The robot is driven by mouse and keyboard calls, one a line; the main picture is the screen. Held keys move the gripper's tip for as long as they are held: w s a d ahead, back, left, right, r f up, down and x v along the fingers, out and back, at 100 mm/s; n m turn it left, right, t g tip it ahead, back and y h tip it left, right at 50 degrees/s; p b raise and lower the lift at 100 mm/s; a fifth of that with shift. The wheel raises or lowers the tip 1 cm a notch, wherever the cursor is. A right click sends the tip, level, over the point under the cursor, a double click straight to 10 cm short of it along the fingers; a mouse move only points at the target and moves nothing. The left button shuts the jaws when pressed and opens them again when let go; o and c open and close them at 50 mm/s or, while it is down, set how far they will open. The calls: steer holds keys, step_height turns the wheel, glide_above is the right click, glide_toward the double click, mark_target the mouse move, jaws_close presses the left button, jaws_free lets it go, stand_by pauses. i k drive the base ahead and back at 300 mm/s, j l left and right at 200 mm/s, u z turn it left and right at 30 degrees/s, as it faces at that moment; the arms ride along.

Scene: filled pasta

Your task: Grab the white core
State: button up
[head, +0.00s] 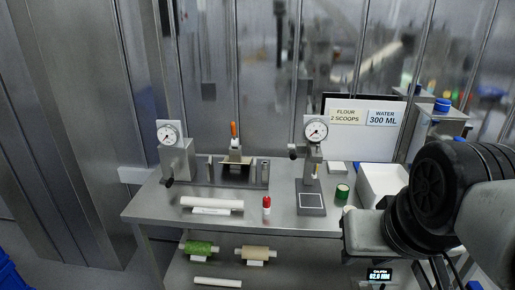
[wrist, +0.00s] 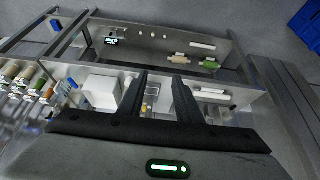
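One white core (head: 211,203), a plain white tube, lies on the steel table near its front left edge, with a small label below it. A second white tube (head: 217,282) lies on the lower shelf. In the wrist view a white tube shows on the table (wrist: 212,94), right of the fingers, and another on the shelf (wrist: 203,43). My gripper (wrist: 162,80) is open, its two dark fingers apart with nothing visibly held. In the head view my arm is at the right, and the fingers cannot be made out there.
A red-capped bottle (head: 266,206) stands right of the table tube. Two dial gauges (head: 171,150) (head: 313,150) stand behind. A white bin (head: 379,183) is at the right. Green (head: 199,248) and beige (head: 258,254) rolls lie on the shelf.

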mark_target(204, 202)
steer(key=i+j, duration=0.25)
steer(key=j, duration=0.15)
steer(key=i+j, duration=0.25)
steer(key=j, duration=0.15)
steer(key=i+j, duration=0.2)
steer(key=j, duration=0.25)
steer(key=i+j, duration=0.25)
steer(key=j, duration=0.15)
steer(key=i+j, duration=0.25)
steer(key=j, duration=0.15)
